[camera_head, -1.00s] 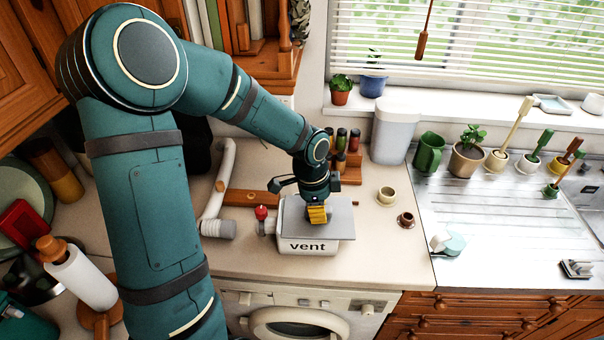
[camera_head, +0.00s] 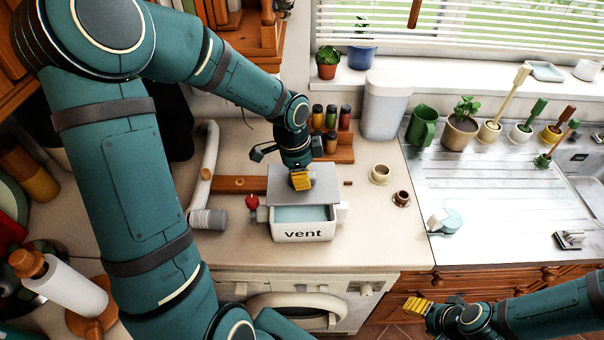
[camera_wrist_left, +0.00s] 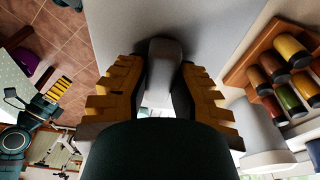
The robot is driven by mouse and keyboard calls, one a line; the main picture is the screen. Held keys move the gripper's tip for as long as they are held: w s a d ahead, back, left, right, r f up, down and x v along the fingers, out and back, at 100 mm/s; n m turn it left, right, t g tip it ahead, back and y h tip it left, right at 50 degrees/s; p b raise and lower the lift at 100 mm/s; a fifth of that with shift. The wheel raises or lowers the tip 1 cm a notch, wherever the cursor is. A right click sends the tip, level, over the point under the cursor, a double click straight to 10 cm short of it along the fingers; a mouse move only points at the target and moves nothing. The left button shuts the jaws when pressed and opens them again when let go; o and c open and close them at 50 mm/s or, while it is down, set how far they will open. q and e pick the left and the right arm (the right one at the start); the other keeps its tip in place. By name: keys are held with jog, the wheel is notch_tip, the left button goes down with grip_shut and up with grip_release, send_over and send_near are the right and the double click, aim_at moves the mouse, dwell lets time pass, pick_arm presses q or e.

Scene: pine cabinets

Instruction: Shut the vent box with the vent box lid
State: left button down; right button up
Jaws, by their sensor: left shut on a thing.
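The vent box (camera_head: 304,236) is a white box marked "vent" on the counter. Its front part shows open, with a pale blue inside. The vent box lid (camera_head: 325,189) is a flat grey plate over the back of the box. It looks raised and set back from the front rim; the gap below it is hard to judge. My left gripper (camera_head: 300,180) is shut on the lid's grey knob, which shows between the yellow fingers in the left wrist view (camera_wrist_left: 163,62). My right gripper (camera_head: 417,306) is low at the right, before the cabinet; its opening is unclear.
A red knob (camera_head: 252,202) and a grey-ended white pipe (camera_head: 207,218) lie left of the box. A spice rack (camera_head: 338,150) stands behind. Two small cups (camera_head: 380,174) (camera_head: 402,198) stand at the right. The counter's front edge is close before the box.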

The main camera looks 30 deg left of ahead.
pick_arm(q)
jog(key=shift+f+b, duration=2.2)
jog(key=shift+f, duration=0.6)
jog(key=shift+f+b, duration=0.75)
jog(key=shift+f, duration=0.25)
jog(key=shift+f, duration=0.1)
jog(key=c, duration=0.9)
grip_release()
jog(key=shift+o, duration=0.2)
jog(key=r, duration=0.4)
jog(key=a+r, duration=0.1)
jog(key=r, duration=0.3)
jog(key=s+r, duration=0.1)
jog(key=r, duration=0.3)
jog(key=shift+a, duration=0.3)
notch_tip(320, 180, up, 4)
jog(key=p, duration=0.3)
